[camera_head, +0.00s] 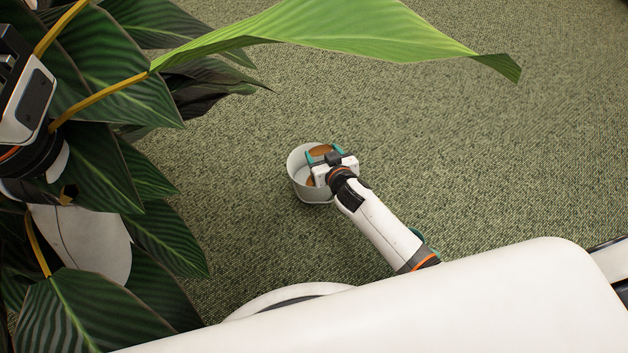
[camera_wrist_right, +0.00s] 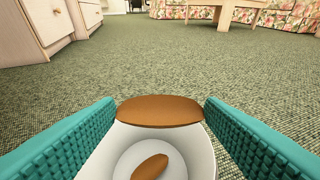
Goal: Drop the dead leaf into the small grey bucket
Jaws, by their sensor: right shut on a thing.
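The small grey bucket (camera_head: 298,190) stands on the carpet in the middle of the head view. Its pale inside (camera_wrist_right: 106,158) shows at the bottom of the right wrist view. My right gripper (camera_head: 322,153) is over the bucket, its teal fingers shut on a brown dead leaf (camera_wrist_right: 160,111). That leaf also shows between the fingers in the head view (camera_head: 323,150). A second brown leaf (camera_wrist_right: 150,167) lies inside the bucket. My left gripper (camera_head: 10,50) is at the left edge, partly cut off, its fingers not clear.
A plant with large green leaves (camera_head: 95,170) fills the left, and one bright leaf (camera_head: 330,30) stretches across the top. Drawer cabinets (camera_wrist_right: 50,20), a wooden table (camera_wrist_right: 222,10) and a floral sofa (camera_wrist_right: 290,18) stand farther off.

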